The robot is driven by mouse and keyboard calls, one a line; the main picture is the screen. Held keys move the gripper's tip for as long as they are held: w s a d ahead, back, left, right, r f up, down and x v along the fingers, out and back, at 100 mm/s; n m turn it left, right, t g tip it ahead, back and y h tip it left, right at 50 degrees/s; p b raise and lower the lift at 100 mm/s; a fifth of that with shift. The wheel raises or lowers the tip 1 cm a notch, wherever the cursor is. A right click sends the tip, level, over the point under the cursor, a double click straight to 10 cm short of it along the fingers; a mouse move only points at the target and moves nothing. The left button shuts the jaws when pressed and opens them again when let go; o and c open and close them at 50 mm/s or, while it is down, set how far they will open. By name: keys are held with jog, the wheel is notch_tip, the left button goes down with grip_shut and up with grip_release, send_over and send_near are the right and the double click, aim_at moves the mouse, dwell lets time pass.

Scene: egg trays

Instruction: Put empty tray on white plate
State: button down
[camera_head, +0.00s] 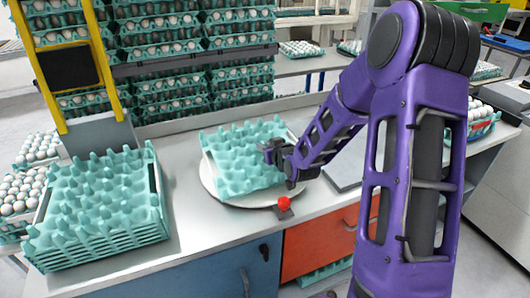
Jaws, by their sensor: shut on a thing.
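A teal empty egg tray (238,160) is over the round white plate (211,184) on the counter. The tray covers most of the plate, and the plate's rim shows at the left and front. My gripper (272,152) is shut on the tray's right edge. I cannot tell whether the tray rests on the plate or hangs just above it. A stack of teal empty trays (97,245) stands on the counter at the left.
A red button (284,203) on a dark base sits at the plate's front edge. A yellow frame (110,65) rises behind the tray stack. Shelves of filled egg trays (160,50) stand at the back. Grey counter (185,215) is clear between the stack and the plate.

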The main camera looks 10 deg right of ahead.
jog(key=shift+f, duration=0.85)
jog(key=shift+f, duration=0.15)
jog(key=c, duration=0.8)
grip_release()
jog(key=shift+r, duration=0.25)
notch_tip(320, 180, up, 4)
send_over(281, 180)
jog(key=shift+s+r+p, duration=0.1)
jog(key=shift+r+p, duration=0.1)
jog(key=shift+p, duration=0.2)
